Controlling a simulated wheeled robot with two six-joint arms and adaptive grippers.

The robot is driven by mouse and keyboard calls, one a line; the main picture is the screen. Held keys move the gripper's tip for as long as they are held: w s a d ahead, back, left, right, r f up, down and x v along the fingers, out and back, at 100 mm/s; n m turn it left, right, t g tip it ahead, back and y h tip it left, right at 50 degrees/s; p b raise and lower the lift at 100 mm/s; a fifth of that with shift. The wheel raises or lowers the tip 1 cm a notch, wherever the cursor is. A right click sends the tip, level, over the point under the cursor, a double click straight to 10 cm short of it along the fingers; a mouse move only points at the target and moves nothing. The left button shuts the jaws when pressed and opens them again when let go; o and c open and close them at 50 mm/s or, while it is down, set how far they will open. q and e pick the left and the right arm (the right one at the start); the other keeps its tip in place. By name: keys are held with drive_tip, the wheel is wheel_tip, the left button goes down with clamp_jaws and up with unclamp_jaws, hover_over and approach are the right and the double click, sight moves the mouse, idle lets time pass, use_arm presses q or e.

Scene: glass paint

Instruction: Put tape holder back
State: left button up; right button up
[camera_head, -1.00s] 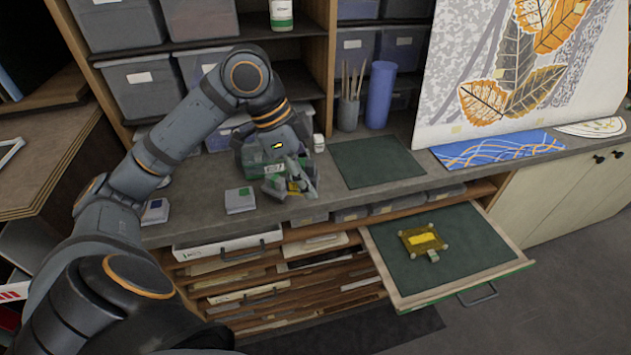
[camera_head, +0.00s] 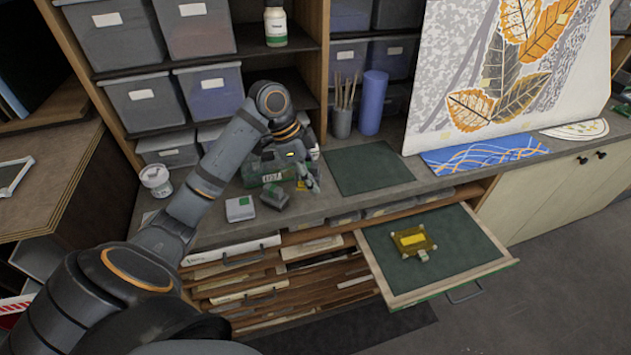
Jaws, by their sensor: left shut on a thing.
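My left gripper (camera_head: 309,182) is over the worktop, at the front of a green crate (camera_head: 262,175) with a white label. It is shut on a small yellow and dark thing (camera_head: 301,185), mostly hidden by the fingers; I cannot tell for sure that this is the tape holder. A dark grey block (camera_head: 275,198) lies on the worktop just left of the gripper. A lighter grey block with a green top patch (camera_head: 239,209) stands farther left. My right gripper is not in view.
A green mat (camera_head: 368,165) lies right of the gripper, bare. An open drawer (camera_head: 484,268) juts out at the front right, with a yellow-centred frame-like piece (camera_head: 412,240) on its green base.

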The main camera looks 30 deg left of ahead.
use_arm(q)
hover_over(321, 197)
drive_tip(key=s+a, duration=0.1)
wheel_tip(321, 197, down, 4)
drive_tip(key=shift+a+f, duration=0.1)
drive_tip(key=shift+w+f+p, duration=0.15)
drive_tip(key=shift+f+p, duration=0.15)
drive_tip(key=shift+p, duration=0.1)
wheel_tip(321, 197, down, 2)
drive_tip(key=shift+f+p, duration=0.2)
drive_tip(key=shift+p, duration=0.6)
drive_tip(key=shift+f, duration=0.3)
drive_tip(key=shift+f, duration=0.1)
drive_tip(key=o, duration=1)
